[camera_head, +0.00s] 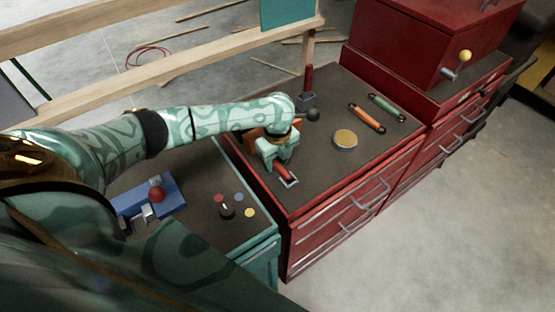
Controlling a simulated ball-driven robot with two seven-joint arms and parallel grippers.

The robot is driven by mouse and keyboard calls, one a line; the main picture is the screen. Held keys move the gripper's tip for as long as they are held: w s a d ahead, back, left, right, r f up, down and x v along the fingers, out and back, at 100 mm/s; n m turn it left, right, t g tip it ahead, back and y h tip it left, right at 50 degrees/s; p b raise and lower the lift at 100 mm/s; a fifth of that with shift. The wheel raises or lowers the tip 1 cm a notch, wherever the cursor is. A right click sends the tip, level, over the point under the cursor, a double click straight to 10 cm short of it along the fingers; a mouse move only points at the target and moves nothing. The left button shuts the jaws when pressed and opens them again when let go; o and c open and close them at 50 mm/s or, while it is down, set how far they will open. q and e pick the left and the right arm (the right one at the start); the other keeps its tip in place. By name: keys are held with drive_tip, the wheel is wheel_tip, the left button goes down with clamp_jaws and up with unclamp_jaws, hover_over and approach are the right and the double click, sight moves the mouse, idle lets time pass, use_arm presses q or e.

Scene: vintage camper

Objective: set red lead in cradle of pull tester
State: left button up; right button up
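The red lead (284,173) has a metal loop at its near end and is at the left front of the red cabinet top (325,175). My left gripper (281,163) points down over it, with its two fingers on either side and a small gap visible between them. The gripper hides the lead's far end. I cannot tell whether the fingers touch the lead. A blue-based device with a red ball and metal blocks, apparently the pull tester (172,194), is on the teal cabinet at left, partly behind my arm. I cannot make out its cradle clearly. My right gripper is not in view.
An orange lead (367,118) and a green lead (387,107) lie farther back. A round tin (345,140) and a dark red-handled tool (308,95) stand nearby. Colored buttons and a black knob (227,211) are on the teal cabinet. A red chest (405,45) rises behind.

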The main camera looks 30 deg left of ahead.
use_arm(q)
drive_tip(key=shift+r, duration=0.15)
wheel_tip(320, 180, up, 16)
drive_tip(key=p, duration=0.5)
